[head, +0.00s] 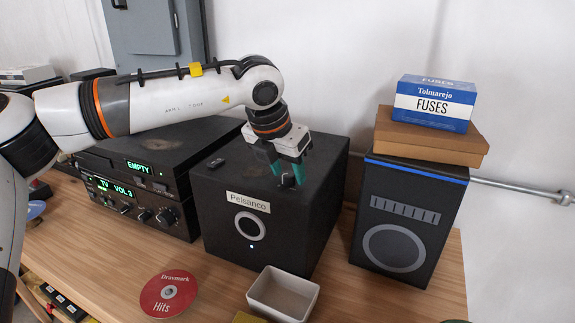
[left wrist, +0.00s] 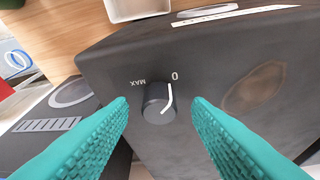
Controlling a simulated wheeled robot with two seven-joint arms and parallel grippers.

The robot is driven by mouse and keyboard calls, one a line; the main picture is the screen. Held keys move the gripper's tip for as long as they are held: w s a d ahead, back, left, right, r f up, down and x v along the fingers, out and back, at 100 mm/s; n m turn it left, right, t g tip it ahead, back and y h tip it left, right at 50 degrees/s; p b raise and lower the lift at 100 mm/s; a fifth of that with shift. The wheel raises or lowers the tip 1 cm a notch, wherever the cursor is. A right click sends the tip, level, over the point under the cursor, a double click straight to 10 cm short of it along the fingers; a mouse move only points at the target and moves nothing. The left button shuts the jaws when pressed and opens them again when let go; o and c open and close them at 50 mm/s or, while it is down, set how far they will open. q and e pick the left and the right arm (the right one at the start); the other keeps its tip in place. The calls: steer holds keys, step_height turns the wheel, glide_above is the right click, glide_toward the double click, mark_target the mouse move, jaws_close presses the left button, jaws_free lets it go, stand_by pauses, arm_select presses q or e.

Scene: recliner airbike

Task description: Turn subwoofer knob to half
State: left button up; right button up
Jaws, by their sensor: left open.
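The subwoofer (head: 215,215) is a black box labelled "Pelsanco" on the wooden bench. Its dark round knob (head: 287,181) is on the top face near the right side. In the left wrist view the knob (left wrist: 157,104) has a white pointer line at the 0 mark, with MAX printed to the left of the 0. My left gripper (head: 288,172) points down at the knob. Its teal fingers (left wrist: 160,112) are open, one on each side of the knob, with gaps showing between. My right gripper is not in view.
A receiver stack (head: 150,190) stands left of the subwoofer. A speaker (head: 405,225) with a brown box (head: 430,140) and a blue fuse box (head: 432,105) stands right. A white tray (head: 262,303) and a red disc (head: 155,303) lie in front.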

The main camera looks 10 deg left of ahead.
arm_select(q)
steer(key=shift+f, duration=0.2)
steer(key=shift+c, duration=0.4)
jaws_close()
steer(key=shift+m, duration=0.3)
